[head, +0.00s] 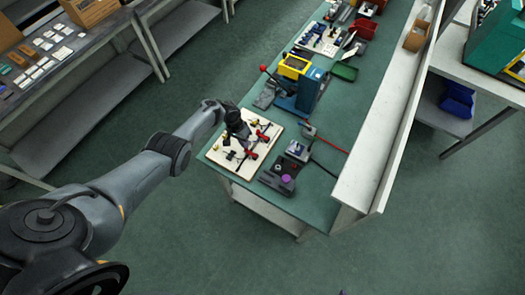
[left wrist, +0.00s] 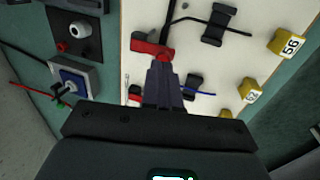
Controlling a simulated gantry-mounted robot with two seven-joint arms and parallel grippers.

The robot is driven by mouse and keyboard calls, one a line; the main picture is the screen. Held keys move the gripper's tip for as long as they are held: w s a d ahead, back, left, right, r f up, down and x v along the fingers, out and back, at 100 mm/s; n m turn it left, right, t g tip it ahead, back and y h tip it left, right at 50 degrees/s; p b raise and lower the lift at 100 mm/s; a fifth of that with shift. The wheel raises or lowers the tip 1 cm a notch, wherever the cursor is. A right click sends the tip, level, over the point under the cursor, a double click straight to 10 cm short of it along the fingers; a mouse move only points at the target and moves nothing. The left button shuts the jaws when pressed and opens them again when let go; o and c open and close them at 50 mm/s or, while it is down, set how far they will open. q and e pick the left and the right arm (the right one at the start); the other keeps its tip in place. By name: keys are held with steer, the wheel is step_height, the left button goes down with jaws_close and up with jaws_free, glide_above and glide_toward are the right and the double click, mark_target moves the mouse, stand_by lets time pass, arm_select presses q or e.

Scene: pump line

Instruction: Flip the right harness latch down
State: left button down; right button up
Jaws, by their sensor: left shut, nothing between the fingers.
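The pale harness board (head: 213,157) lies at the near end of the green bench. Two red latches, one farther (head: 263,137) and one nearer (head: 249,154), show on its right part; I cannot tell which is the task's right one. My left gripper (head: 240,133) is over the board, shut and empty. In the left wrist view its fingertips (left wrist: 163,62) are right at a red latch (left wrist: 148,46), overlapping its lower edge; contact cannot be told. Another red part (left wrist: 134,90) is partly hidden beside the fingers. My right gripper is not in view.
Black clips (left wrist: 213,27) with wires and yellow number tags (left wrist: 291,43) stand on the board. A grey box with a purple knob (head: 287,180) and a small device (head: 297,151) sit beside it. A teal press (head: 309,90) stands farther back.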

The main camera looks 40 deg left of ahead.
arm_select(q)
steer(key=shift+d, duration=0.15)
steer(key=shift+w+d+f, duration=0.1)
steer(key=shift+d+f, duration=0.15)
steer(key=shift+d, duration=0.35)
steer(key=shift+r+p, duration=0.5)
steer(key=shift+p, duration=0.1)
steer(key=p+v, duration=0.4)
steer(key=shift+d+r, duration=0.15)
steer(key=shift+r, duration=0.1)
steer(key=a+r+p, duration=0.2)
steer(key=a+r, duration=0.2)
steer(key=r, duration=0.3)
steer(key=shift+s+a, duration=0.35)
steer(key=shift+a, duration=0.05)
steer(key=shift+f, duration=0.1)
